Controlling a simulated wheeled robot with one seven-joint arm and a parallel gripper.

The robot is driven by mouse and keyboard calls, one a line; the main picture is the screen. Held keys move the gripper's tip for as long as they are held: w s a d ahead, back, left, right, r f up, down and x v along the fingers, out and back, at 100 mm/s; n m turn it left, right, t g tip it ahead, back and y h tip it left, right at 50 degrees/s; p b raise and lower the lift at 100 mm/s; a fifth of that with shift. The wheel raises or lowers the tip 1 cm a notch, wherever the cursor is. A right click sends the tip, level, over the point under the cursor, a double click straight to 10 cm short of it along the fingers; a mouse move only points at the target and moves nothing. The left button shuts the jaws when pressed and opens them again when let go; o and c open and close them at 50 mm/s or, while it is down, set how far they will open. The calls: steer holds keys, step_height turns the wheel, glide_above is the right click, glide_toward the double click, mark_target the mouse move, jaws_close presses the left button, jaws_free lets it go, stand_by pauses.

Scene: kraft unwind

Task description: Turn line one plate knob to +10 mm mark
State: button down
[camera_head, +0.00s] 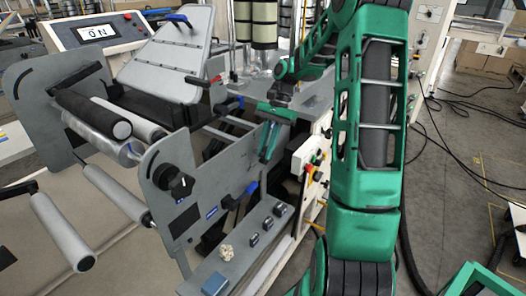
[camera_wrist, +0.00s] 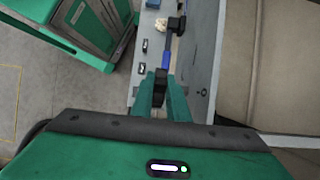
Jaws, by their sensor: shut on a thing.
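The black plate knob (camera_head: 180,185) sits on the near grey side plate (camera_head: 220,183), at its left end in the head view. I cannot read its setting or any mm mark. My gripper (camera_head: 267,153) points down near the right end of this plate, well to the right of the knob. In the wrist view its green fingers (camera_wrist: 160,88) are shut on a small dark part (camera_wrist: 160,78). I cannot tell what that part is. A blue handle (camera_wrist: 167,60) lies just beyond the fingertips, and it also shows in the head view (camera_head: 250,188).
A ledge (camera_head: 250,264) beside the plate carries a pale crumpled piece (camera_head: 227,252), a blue block (camera_head: 215,284) and several small dark switches. Rollers (camera_head: 63,232) stick out at the left. A control panel with a red button (camera_head: 127,17) stands behind. Cables lie on the floor at right.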

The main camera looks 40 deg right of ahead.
steer(key=shift+w+d+y, duration=0.25)
steer(key=shift+y, duration=0.55)
steer(key=shift+r+g+y, duration=0.1)
steer(key=shift+g+y, duration=0.2)
steer(key=c, duration=1.7)
jaws_free()
steer(key=shift+w, duration=0.1)
steer(key=v, duration=1)
steer(key=shift+w+d+r, duration=0.15)
steer(key=shift+d+r, duration=0.05)
